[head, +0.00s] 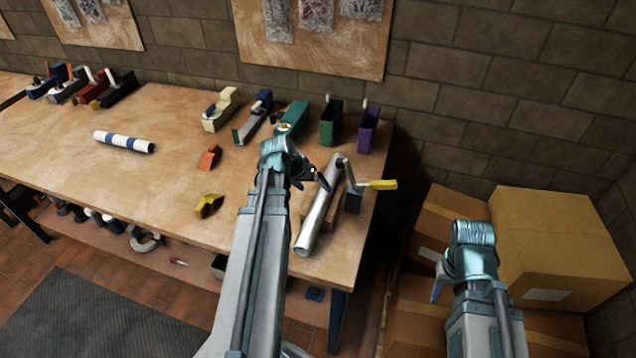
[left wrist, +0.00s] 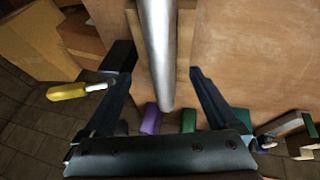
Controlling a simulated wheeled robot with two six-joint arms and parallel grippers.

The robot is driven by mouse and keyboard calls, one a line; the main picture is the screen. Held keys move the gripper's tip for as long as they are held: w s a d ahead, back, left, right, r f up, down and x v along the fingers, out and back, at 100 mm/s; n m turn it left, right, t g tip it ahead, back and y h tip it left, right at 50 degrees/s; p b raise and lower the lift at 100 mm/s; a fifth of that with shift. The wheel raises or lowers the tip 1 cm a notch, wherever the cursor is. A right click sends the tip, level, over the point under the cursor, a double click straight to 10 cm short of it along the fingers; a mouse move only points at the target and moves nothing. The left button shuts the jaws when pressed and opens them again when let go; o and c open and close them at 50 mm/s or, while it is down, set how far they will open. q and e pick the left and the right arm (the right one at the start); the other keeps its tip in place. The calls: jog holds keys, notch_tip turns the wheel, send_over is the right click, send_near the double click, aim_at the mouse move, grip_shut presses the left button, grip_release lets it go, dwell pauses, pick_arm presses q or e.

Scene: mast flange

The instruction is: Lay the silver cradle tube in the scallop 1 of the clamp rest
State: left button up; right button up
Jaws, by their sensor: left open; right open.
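The silver cradle tube (head: 318,222) lies lengthwise near the right end of the workbench, on or against a wooden piece (head: 350,200) that looks like the clamp rest. A crank with a yellow handle (head: 381,185) stands beside it. In the left wrist view the tube (left wrist: 157,50) runs between the two fingers of my left gripper (left wrist: 160,78), which is open around or just above it, with a gap on both sides. My left gripper also shows in the head view (head: 314,181). The scallops are hidden. My right gripper (head: 437,288) hangs open, off the bench's right side.
A white and blue striped tube (head: 124,141) lies on the left of the workbench (head: 170,190). Green (head: 331,122) and purple (head: 369,128) holders stand at the back right. Orange (head: 208,157) and yellow (head: 208,205) pieces lie mid-bench. Cardboard boxes (head: 560,240) fill the right.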

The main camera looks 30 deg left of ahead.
pick_arm(q)
jog(key=p+v, duration=0.4)
jog(key=v, duration=0.2)
jog(key=shift+d+r, duration=0.15)
jog(key=shift+r, duration=0.05)
jog(key=shift+w, duration=0.1)
dwell(0.6)
jog(key=s+d+f+m+g+y, duration=0.1)
jog(key=s+d+m+g, duration=0.1)
jog(key=d, duration=0.8)
jog(key=s+d+m+g+y, duration=0.1)
jog(key=s+d, duration=0.3)
jog(key=d, duration=0.7)
jog(key=s+d+f+m+g, duration=0.1)
jog(key=s+d+m+g, duration=0.1)
jog(key=d, duration=0.8)
jog(key=shift+s+d+f+m+g+y, duration=0.35)
jog(key=shift+s+m, duration=0.4)
jog(key=shift+m, duration=0.25)
